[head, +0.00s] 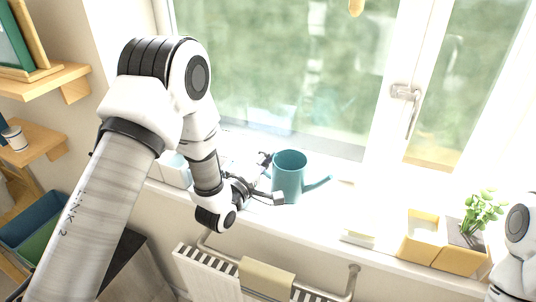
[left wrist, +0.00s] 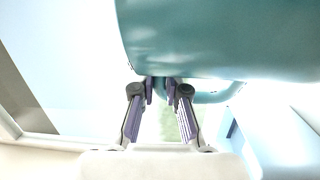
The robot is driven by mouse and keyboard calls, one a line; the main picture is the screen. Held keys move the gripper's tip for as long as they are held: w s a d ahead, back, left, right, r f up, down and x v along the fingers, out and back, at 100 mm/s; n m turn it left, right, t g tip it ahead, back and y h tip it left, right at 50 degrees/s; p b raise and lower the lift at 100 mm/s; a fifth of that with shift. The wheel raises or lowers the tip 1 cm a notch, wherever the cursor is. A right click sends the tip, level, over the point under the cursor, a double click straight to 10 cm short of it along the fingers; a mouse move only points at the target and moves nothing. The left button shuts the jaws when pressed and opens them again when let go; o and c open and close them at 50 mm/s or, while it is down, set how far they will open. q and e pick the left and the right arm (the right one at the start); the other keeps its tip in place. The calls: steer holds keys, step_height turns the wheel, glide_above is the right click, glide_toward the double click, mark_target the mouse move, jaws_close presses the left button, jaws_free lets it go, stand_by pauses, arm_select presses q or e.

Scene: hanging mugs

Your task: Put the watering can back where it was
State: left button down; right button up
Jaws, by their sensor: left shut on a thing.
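The teal watering can (head: 289,178) is upright at the window sill (head: 325,222), its spout pointing right. I cannot tell whether its base touches the sill. My left gripper (head: 272,180) is on the can's left side, shut on its handle. In the left wrist view the can's body (left wrist: 225,38) fills the top, and the handle (left wrist: 212,96) runs between the fingertips of the left gripper (left wrist: 165,92). My right gripper is out of view; only part of my right arm shows at the right edge.
A pale blue pot (head: 176,172) stands left of my left wrist on the sill. To the right are a small pale stack (head: 360,238), a yellow box (head: 421,238) and a potted plant (head: 482,212). The window handle (head: 405,95) juts out above. A radiator (head: 215,275) is below.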

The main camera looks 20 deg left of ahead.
mark_target(268, 176)
arm_select(q)
step_height(268, 176, down, 6)
steer(key=b, duration=0.4)
steer(key=shift+s+r+b, duration=0.1)
steer(key=shift+b, duration=0.2)
steer(key=shift+s+a+f+b, duration=0.1)
steer(key=shift+f+b, duration=0.2)
steer(key=shift+f, duration=0.05)
steer(key=shift+f+b, duration=0.3)
steer(key=shift+f, duration=0.05)
steer(key=c, duration=1.1)
jaws_free()
steer(key=o, duration=0.3)
steer(key=v, duration=1.2)
